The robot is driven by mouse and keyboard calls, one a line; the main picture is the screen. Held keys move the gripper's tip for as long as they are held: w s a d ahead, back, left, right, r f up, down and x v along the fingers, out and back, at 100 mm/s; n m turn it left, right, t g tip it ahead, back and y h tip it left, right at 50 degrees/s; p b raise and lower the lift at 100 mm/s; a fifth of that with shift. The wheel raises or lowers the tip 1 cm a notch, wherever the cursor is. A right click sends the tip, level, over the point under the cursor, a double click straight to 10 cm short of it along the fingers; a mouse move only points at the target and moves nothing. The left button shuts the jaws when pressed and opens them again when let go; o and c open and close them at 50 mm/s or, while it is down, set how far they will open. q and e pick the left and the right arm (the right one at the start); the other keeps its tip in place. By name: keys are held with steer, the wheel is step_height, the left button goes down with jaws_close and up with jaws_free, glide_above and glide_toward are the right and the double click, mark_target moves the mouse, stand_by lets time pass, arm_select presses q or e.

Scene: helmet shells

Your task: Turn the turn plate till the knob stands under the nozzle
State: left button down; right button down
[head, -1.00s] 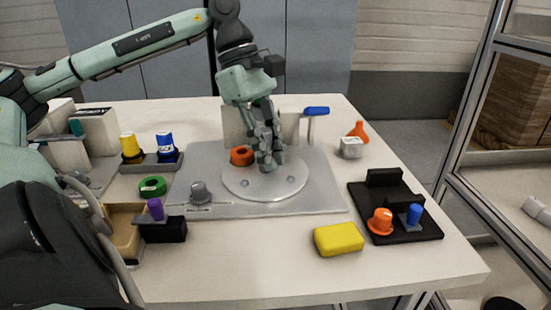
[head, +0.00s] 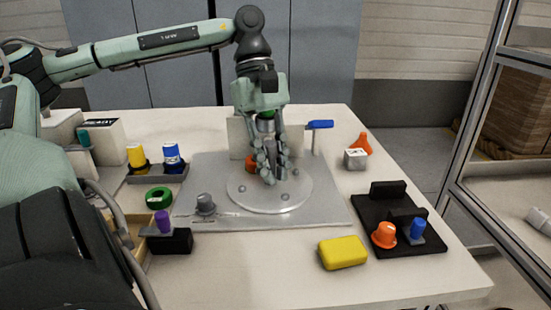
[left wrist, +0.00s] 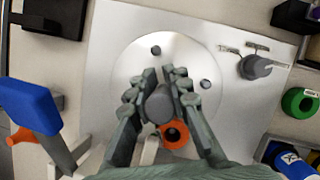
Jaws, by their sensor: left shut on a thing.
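The round turn plate (head: 262,204) lies on a grey base plate (head: 325,212), with small dark studs on top. My left gripper (head: 272,178) is over its back part. In the left wrist view, its fingers (left wrist: 160,98) are shut around a round grey knob (left wrist: 159,105). In the head view the fingers hide the knob. An orange hollow piece (head: 252,161) is just left of the fingers; it also shows close to the knob in the left wrist view (left wrist: 174,134). A blue head on a post (head: 319,124) stands behind right. I cannot tell which piece is the nozzle.
A grey knob (head: 205,203) sits on the base plate's left. A green ring (head: 159,198), yellow block (head: 343,252) and black tray (head: 408,240) with orange and blue pieces lie around. A grey-white cube (head: 355,158) is at right. The front table middle is clear.

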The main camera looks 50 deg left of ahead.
arm_select(q)
steer(key=shift+s+a+r+m+g+p, duration=0.15)
steer(key=shift+m+g+p, duration=0.25)
steer(key=shift+m+p, duration=0.5)
steer(key=shift+m, duration=0.4)
steer(key=shift+m+g+y, duration=0.3)
steer(key=shift+m, duration=0.3)
arm_select(e)
steer(key=x, duration=0.2)
steer(key=a+x, duration=0.1)
steer(key=x, duration=0.2)
steer(key=shift+f, duration=0.2)
arm_select(q)
steer(key=shift+m, duration=0.6)
arm_select(e)
steer(key=shift+r, duration=0.35)
steer(key=shift+s, duration=0.2)
arm_select(q)
steer(key=c, duration=1.4)
jaws_free()
steer(key=shift+s, duration=0.1)
